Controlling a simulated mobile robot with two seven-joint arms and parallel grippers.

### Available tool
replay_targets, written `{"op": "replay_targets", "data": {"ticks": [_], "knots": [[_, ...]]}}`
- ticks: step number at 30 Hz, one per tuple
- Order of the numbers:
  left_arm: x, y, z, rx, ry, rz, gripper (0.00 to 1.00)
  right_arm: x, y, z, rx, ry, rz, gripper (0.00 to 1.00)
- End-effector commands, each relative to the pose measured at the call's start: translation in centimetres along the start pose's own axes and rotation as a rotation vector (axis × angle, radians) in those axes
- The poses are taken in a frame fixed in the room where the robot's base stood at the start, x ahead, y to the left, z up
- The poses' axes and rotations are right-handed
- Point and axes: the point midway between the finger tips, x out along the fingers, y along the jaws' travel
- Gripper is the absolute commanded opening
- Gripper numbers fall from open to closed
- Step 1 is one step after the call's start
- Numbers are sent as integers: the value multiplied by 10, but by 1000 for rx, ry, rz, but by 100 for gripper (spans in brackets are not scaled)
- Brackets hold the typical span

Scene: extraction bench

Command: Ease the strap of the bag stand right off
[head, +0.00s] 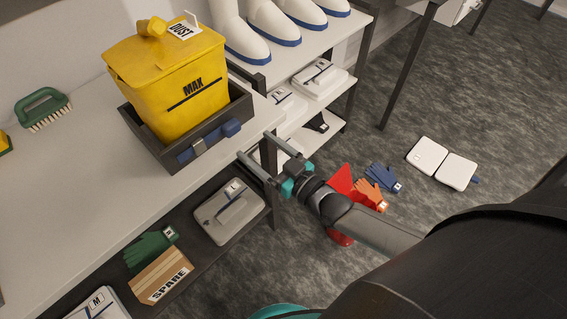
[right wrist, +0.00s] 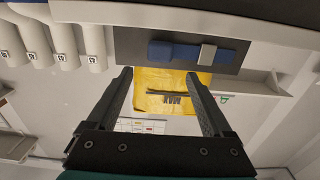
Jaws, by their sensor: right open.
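The bag stand (head: 157,150) is a dark grey open frame on the white bench, and it also shows in the right wrist view (right wrist: 130,45). A yellow bag (head: 205,103) marked MAX stands in it. The strap (head: 232,128) is blue, with a grey buckle, and lies across the stand's front wall; it also shows in the right wrist view (right wrist: 228,56). My right gripper (head: 254,144) is open and empty, just off the bench edge in front of the strap and apart from it. Its two fingers point toward the stand in the right wrist view. My left gripper is not in view.
A green brush (head: 43,108) lies on the bench at left. White boots (head: 240,36) stand on a shelf behind. Folded white packs (head: 230,212), green gloves (head: 150,247) and a SPARE box (head: 165,278) lie on the lower shelf. Gloves (head: 383,178) lie on the floor.

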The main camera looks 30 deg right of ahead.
Motion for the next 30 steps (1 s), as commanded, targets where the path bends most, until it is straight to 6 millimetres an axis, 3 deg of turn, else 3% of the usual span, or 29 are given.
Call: {"op": "replay_targets", "data": {"ticks": [6,13,25,30], "knots": [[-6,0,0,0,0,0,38,-41,0,1,-1,-4,0,85],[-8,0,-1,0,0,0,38,-67,0,0,0,-2,-1,85],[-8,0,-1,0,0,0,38,-74,0,0,-1,1,0,85],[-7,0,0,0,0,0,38,-71,0,0,49,5,13,68]]}}
